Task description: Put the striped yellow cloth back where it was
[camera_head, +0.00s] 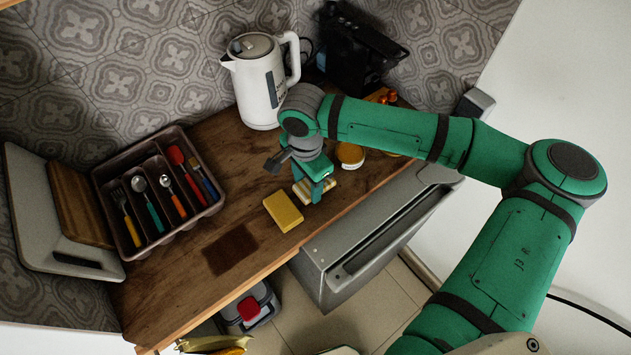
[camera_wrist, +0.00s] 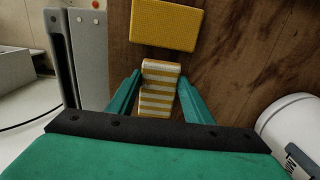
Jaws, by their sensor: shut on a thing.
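The striped yellow cloth, a small folded block with yellow and white stripes, shows in the wrist view (camera_wrist: 159,88) between the two green fingers of my gripper (camera_wrist: 158,98). My gripper is shut on it. In the head view my gripper (camera_head: 315,188) points down over the wooden counter, with pale ends of the cloth (camera_head: 301,193) showing on both sides of the fingers. The cloth is at or just above the counter; I cannot tell whether it touches.
A plain yellow sponge (camera_head: 283,211) lies beside the cloth, apart from it. A dark brown patch (camera_head: 231,249) lies farther left.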

